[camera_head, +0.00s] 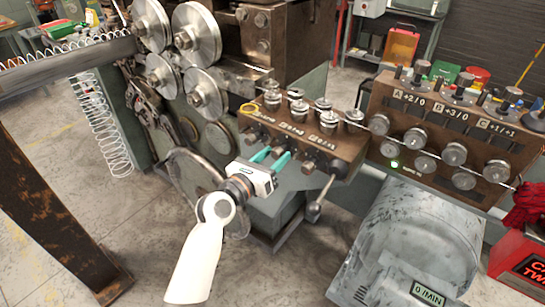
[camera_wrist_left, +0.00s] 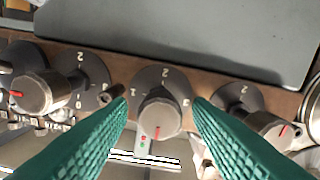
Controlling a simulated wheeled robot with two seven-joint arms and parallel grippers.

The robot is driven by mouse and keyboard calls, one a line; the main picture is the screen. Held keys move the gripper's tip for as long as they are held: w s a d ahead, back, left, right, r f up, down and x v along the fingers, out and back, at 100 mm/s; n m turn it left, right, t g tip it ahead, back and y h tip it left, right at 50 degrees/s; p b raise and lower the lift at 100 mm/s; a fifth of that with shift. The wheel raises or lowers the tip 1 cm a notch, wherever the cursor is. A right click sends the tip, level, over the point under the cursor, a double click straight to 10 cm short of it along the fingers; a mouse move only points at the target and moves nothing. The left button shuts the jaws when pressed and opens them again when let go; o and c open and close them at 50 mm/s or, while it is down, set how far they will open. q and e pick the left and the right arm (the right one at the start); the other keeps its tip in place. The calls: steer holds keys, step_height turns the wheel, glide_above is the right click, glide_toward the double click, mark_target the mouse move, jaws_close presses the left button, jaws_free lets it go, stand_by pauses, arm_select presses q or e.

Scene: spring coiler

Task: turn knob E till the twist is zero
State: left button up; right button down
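My left gripper (camera_head: 275,155) has two teal fingers, spread apart, at the front of a brown roller block (camera_head: 345,150). In the left wrist view the gripper (camera_wrist_left: 160,104) has a round grey knob (camera_wrist_left: 160,114) between its fingers, with a visible gap on each side. This knob's red mark points toward the bottom of the picture; its dark dial shows 1, 2 and 3. A left knob (camera_wrist_left: 40,92) has its red mark to the left, and a right knob (camera_wrist_left: 268,130) has its mark to the right. I cannot read which knob is E. My right gripper is out of view.
A second brown block (camera_head: 460,130) at the right carries plates A, B and C with small readings. A lever with a dark ball (camera_head: 314,210) hangs below the first block. A grey housing (camera_head: 410,240) with a "0 /MIN" display stands at front right.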

arm_select(q)
steer(key=c, duration=0.8)
steer(key=shift+c, duration=0.2)
